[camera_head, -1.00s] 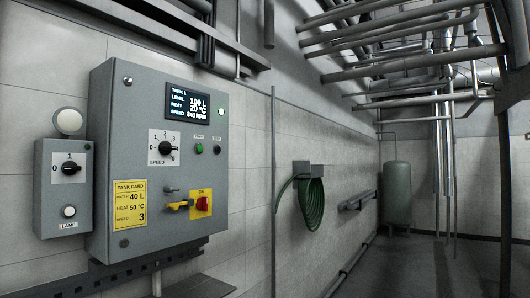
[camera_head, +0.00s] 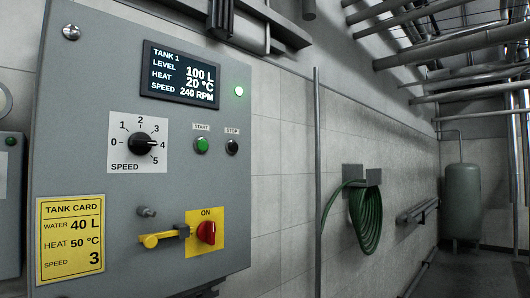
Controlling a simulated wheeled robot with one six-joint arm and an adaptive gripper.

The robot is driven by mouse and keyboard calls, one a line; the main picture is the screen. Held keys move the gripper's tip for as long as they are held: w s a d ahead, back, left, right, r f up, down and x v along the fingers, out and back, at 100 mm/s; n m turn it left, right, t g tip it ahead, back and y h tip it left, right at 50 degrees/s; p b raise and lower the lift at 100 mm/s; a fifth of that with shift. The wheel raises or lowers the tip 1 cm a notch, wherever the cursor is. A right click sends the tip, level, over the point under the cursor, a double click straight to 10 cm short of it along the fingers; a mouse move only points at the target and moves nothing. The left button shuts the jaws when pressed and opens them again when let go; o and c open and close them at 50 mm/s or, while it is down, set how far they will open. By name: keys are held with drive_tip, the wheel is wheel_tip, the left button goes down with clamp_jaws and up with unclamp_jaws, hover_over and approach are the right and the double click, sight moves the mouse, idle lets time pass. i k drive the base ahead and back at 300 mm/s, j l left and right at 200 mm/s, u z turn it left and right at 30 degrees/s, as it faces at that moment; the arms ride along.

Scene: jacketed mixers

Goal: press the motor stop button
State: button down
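The motor stop button (camera_head: 232,147) is a small black round button under a "STOP" label on the right part of a grey control panel (camera_head: 85,140). The green start button (camera_head: 202,145) sits just left of it. A display (camera_head: 180,76) above reads Tank 1, level 100 L, heat 20 °C, speed 240 RPM. A green lamp (camera_head: 239,91) glows beside the display. The speed knob (camera_head: 140,143) points toward 4 or 5; I cannot tell which exactly. My gripper is not in view.
A red switch (camera_head: 207,232) marked ON, with a yellow lever (camera_head: 162,238) beside it, sits low on the panel. A yellow tank card (camera_head: 70,238) is at lower left. A vertical pipe (camera_head: 317,170) and coiled green hose (camera_head: 366,215) are on the wall to the right.

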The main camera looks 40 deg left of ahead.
sight(233, 147)
drive_tip(key=i+j, duration=0.2)
drive_tip(key=j, duration=0.15)
drive_tip(key=i+j, duration=0.15)
drive_tip(key=j, duration=0.2)
drive_tip(key=i+j, duration=0.2)
drive_tip(key=j, duration=0.15)
